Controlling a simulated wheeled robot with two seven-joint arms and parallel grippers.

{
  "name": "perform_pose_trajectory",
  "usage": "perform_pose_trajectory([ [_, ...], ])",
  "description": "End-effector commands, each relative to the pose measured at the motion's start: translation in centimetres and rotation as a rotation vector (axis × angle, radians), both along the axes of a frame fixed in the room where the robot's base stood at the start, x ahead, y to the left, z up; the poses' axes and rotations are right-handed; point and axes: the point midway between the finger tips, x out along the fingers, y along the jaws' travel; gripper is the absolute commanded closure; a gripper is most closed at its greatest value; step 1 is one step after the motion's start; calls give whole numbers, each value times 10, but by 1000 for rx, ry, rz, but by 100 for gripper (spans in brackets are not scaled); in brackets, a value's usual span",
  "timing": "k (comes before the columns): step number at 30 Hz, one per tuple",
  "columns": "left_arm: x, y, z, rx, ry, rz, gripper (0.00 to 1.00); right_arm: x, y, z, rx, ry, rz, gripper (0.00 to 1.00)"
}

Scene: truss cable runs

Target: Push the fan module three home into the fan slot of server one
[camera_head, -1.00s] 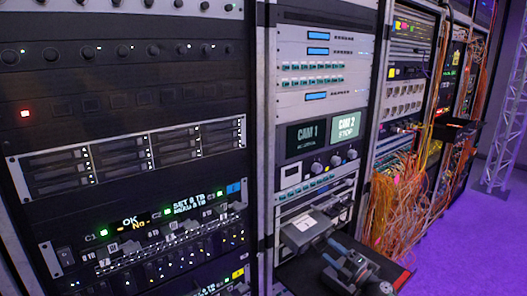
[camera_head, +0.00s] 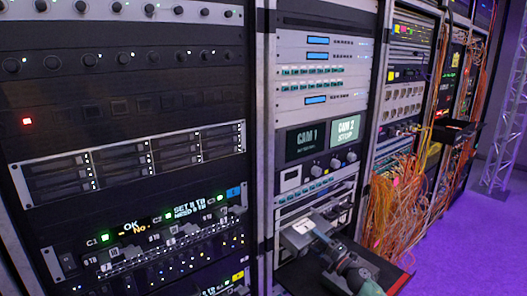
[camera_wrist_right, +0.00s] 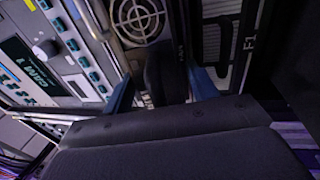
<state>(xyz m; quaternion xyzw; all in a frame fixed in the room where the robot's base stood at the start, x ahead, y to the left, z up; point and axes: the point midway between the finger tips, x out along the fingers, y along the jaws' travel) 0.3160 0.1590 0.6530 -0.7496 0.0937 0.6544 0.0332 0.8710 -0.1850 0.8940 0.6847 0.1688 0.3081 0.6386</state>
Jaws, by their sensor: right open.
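The grey fan module (camera_head: 297,236) sticks out of the front of the rack's lower part in the head view. My right gripper (camera_head: 318,239) is close in front of it, partly covering it; contact cannot be told. In the wrist view the two blue fingers of my right gripper (camera_wrist_right: 163,92) stand apart, open, on either side of a dark block (camera_wrist_right: 165,72), which may be part of the module. A round fan grille (camera_wrist_right: 137,20) shows just beyond. How deep the module sits in its slot is hidden. My left gripper is not in view.
A dark shelf (camera_head: 388,274) juts out below and right of my right gripper. Loose orange cables (camera_head: 398,205) hang from the rack to the right. The CAM screens (camera_head: 325,138) are above. The purple floor (camera_head: 460,245) is clear at the right.

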Motion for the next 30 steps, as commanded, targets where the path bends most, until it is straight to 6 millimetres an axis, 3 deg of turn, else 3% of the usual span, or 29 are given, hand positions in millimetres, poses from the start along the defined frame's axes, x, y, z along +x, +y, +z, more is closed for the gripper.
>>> perform_pose_trajectory([
  [2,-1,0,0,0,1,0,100,0,0,0,0,0,0,42],
  [11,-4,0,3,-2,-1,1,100,0,0,0,0,0,0,99],
  [17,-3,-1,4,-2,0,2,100,-2,-2,2,0,-1,0,100],
  [30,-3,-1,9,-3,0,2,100,-25,-20,4,0,-3,0,100],
])
